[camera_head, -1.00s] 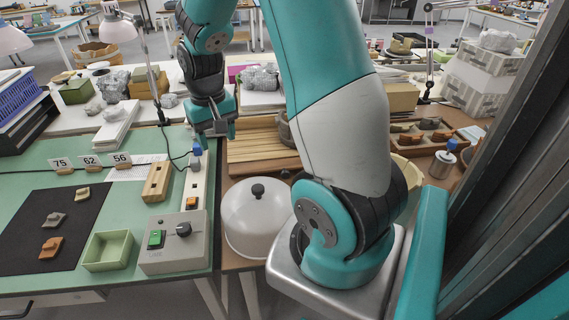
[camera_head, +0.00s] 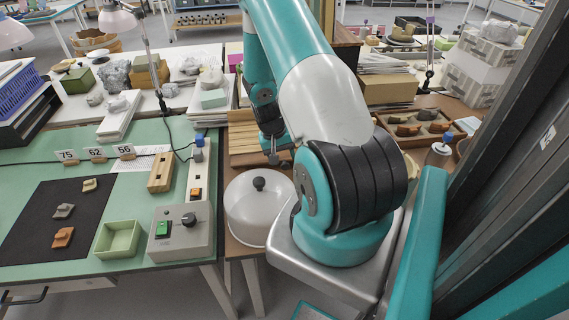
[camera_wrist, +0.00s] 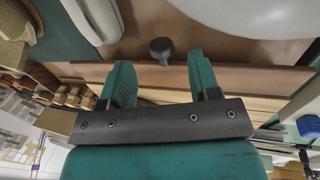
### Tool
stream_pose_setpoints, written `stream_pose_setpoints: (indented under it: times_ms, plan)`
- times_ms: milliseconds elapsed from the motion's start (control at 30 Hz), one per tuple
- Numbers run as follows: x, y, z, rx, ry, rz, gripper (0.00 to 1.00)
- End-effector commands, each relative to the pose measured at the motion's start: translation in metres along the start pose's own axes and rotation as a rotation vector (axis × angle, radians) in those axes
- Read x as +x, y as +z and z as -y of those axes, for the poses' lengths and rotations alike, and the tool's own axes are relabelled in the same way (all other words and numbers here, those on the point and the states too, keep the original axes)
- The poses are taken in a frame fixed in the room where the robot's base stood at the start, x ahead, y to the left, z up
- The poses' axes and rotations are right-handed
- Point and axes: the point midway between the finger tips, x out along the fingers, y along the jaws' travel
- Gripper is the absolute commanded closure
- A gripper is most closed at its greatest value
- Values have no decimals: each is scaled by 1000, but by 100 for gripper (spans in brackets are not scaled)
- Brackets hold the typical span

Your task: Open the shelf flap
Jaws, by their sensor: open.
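My gripper (camera_wrist: 161,72) is open, its two teal fingers spread apart with nothing between their pads. In the wrist view a dark round knob (camera_wrist: 160,48) shows just beyond the fingertips, roughly centred between them, against a brown wooden board (camera_wrist: 230,76). This board may be the shelf flap; I cannot tell for sure how it is hinged. In the head view my gripper (camera_head: 277,156) points down behind the white dome, beside a slatted wooden shelf (camera_head: 244,134). My arm hides much of that shelf, and the knob on the board is not clear there.
A white dome (camera_head: 252,212) with its own black knob stands close in front of my gripper. The green table (camera_head: 110,160) at left holds a control box (camera_head: 181,237), a green tray (camera_head: 118,240) and sherds on a black mat (camera_head: 62,190). A sherd tray (camera_head: 415,128) lies right.

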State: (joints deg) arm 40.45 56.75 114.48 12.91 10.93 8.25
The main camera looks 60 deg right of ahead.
Motion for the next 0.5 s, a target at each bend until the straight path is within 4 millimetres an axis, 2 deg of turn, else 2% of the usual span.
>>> stream_pose_setpoints:
  times_ms: [100, 200, 500]
  plan:
    - [21, 1, 0, 0, 0, 2, 43]
    - [34, 0, 0, 1, 0, 2, 43]
    - [46, 0, 0, 1, -1, -1, 43]
